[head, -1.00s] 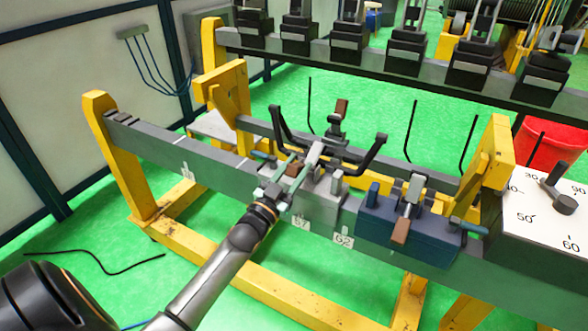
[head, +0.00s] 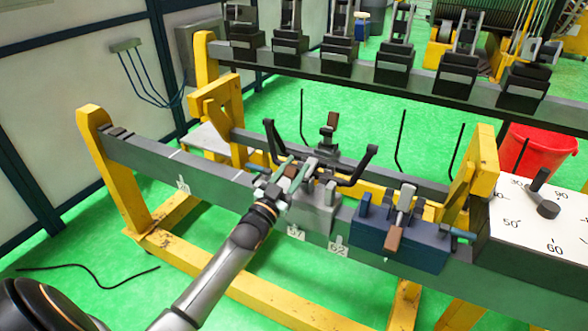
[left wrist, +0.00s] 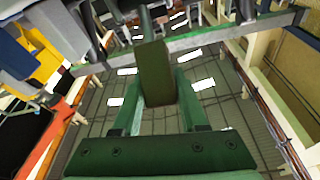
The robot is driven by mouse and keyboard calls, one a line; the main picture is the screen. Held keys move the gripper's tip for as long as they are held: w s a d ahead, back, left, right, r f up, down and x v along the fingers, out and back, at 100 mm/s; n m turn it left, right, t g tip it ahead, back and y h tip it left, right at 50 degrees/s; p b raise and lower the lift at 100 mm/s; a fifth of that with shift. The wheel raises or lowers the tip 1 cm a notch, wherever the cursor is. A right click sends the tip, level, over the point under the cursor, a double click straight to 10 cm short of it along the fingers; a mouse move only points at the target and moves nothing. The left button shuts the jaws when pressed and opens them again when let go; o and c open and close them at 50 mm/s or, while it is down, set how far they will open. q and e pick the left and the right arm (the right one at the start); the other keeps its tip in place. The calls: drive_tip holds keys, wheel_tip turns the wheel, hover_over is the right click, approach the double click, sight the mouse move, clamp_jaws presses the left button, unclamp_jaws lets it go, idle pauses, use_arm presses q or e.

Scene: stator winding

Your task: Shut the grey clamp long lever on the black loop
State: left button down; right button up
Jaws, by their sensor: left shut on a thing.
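The grey clamp (head: 313,213) sits on the dark rail, its metal upper part reaching up near the black loop (head: 355,172). The loop is a bent black bar with two raised arms behind the clamp. My left gripper (head: 287,173) is shut on the brown-ended long lever (head: 291,171) at the clamp's left side. In the left wrist view the lever's handle (left wrist: 155,75) stands between the green fingers (left wrist: 155,110). The gripper partly hides the lever, and I cannot tell whether the clamp's jaw touches the loop. My right gripper is not in view.
A blue clamp (head: 370,236) with a brown-handled lever (head: 393,238) stands right of the grey one on the rail (head: 140,158). Thin black rods rise behind. A white dial plate (head: 535,215) and a red bucket (head: 540,152) are at the right. Yellow frame posts (head: 118,175) flank the rail.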

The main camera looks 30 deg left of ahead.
use_arm(q)
drive_tip(key=shift+a, duration=0.15)
idle(0.7)
drive_tip(key=shift+c, duration=2.3)
unclamp_jaws()
drive_tip(key=shift+w+f, duration=0.1)
drive_tip(key=shift+s+f, duration=0.1)
drive_tip(key=shift+s, duration=0.2)
drive_tip(key=b+v, duration=0.1)
drive_tip(key=v, duration=1.1)
drive_tip(key=shift+c, duration=0.3)
